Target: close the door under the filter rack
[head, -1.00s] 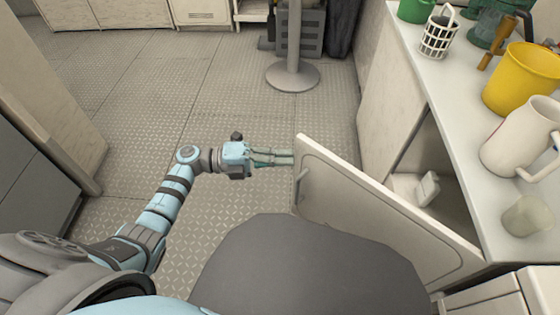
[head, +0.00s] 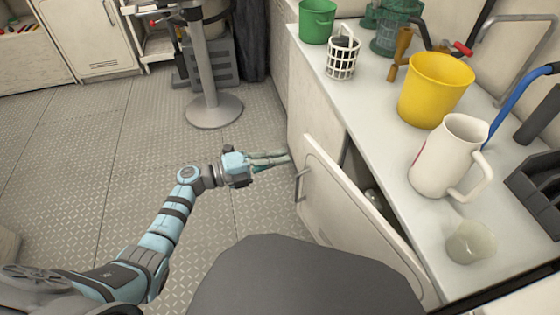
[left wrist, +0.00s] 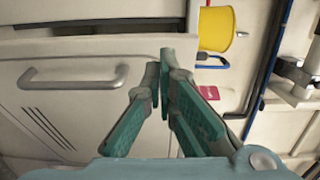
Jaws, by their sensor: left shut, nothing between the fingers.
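The white door (head: 355,215) of the counter's cabinet stands ajar in the head view, its free edge at the far end and a narrow dark gap behind it. Its handle (head: 299,185) is on the outer face near that edge. My left gripper (head: 288,158) is shut and empty, its fingertips at the door's free edge, near the handle; I cannot tell whether they touch. In the left wrist view the shut fingertips (left wrist: 162,62) are right of a grey bar handle (left wrist: 72,76) on a pale panel. I cannot make out the filter rack. My right gripper is not in view.
On the counter (head: 370,120) stand a green bucket (head: 317,20), a white basket (head: 342,58), a yellow bucket (head: 434,90), a white jug (head: 450,155) and a cup (head: 470,242). A post on a round base (head: 214,110) stands beyond. The floor left of the door is clear.

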